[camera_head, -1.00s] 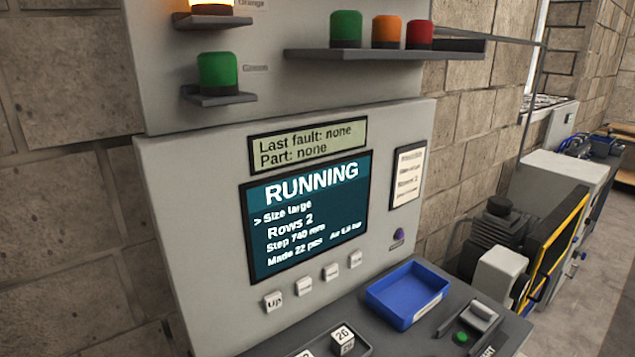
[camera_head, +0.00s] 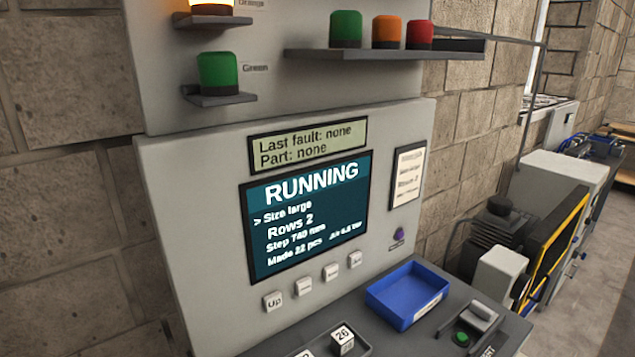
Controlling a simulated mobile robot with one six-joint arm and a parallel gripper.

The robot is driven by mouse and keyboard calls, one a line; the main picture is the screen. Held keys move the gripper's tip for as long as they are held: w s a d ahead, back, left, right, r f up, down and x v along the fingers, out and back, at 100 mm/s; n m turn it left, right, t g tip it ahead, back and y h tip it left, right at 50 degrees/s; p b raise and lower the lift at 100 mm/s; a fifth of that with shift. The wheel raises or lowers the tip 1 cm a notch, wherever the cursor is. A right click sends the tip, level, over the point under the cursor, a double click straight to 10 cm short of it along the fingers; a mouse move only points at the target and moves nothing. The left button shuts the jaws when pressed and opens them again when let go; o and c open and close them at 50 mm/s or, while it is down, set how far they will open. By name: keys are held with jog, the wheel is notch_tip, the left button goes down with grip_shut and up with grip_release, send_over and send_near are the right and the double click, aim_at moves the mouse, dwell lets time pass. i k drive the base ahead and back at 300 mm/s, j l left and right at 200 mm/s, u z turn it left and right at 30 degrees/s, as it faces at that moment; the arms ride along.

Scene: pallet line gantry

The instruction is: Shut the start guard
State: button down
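A green button (camera_head: 461,338) shows uncovered on the console desk at the lower right. A small grey guard piece (camera_head: 483,314) stands just behind it, off the button, so the start guard looks open. A dark bar lies to the left of the guard piece. The label in front of the button is cut off by the bottom edge and cannot be read in full. My gripper is not in view.
The panel screen (camera_head: 306,215) reads RUNNING, with several white keys below it. A blue bin (camera_head: 407,292) sits left of the guard. A tray with number blocks (camera_head: 343,340) is at the bottom. A shelf (camera_head: 385,61) with coloured lamp caps juts out above.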

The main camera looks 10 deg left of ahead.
aim_at(480, 318)
jog(key=i+l, duration=0.15)
jog(key=l, duration=0.2)
jog(key=i+l+u, duration=0.15)
jog(key=l, duration=0.2)
jog(key=i+l, duration=0.2)
jog(key=l, duration=0.15)
jog(key=i+l+u, duration=0.15)
jog(key=l, duration=0.2)
